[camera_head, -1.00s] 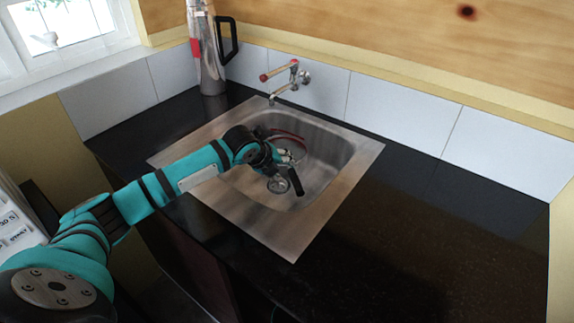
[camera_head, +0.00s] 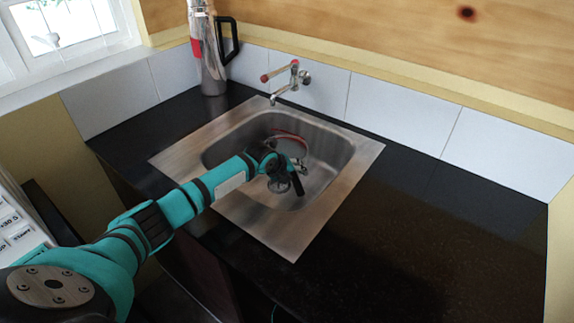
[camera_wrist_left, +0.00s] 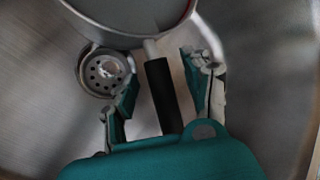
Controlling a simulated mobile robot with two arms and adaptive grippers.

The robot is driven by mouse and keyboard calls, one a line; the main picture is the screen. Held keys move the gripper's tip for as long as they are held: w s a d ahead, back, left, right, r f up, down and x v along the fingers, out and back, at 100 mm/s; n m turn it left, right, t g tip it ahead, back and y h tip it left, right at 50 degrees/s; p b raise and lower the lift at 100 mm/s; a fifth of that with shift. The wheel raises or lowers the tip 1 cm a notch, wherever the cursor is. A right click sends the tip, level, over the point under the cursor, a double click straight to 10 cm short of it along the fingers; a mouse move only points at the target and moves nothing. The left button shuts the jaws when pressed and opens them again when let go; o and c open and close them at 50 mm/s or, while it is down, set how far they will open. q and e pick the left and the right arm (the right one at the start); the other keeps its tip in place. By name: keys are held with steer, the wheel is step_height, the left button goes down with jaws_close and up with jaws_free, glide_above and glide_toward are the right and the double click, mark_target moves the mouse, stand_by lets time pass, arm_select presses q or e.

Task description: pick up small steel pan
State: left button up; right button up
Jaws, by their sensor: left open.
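The small steel pan (camera_head: 291,147) lies in the sink basin, with a red line along its rim. In the left wrist view the pan's grey body (camera_wrist_left: 135,18) fills the top, and its black handle (camera_wrist_left: 162,98) points toward my palm. My left gripper (camera_wrist_left: 160,72) is open, with one finger on each side of the handle. The handle looks apart from both fingers. In the head view my left gripper (camera_head: 288,168) is down in the basin and covers part of the pan. My right gripper is not in view.
The steel sink (camera_head: 345,180) is set in a black counter (camera_head: 420,230). Its drain (camera_wrist_left: 103,72) is beside the left finger. A tap (camera_head: 288,80) is on the tiled wall behind. A tall steel flask (camera_head: 210,60) stands at the back left. The right counter is clear.

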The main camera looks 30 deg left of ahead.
arm_select(q)
steer(key=shift+c, duration=0.3)
jaws_close()
steer(key=shift+w+r, duration=0.2)
steer(key=shift+r, duration=0.1)
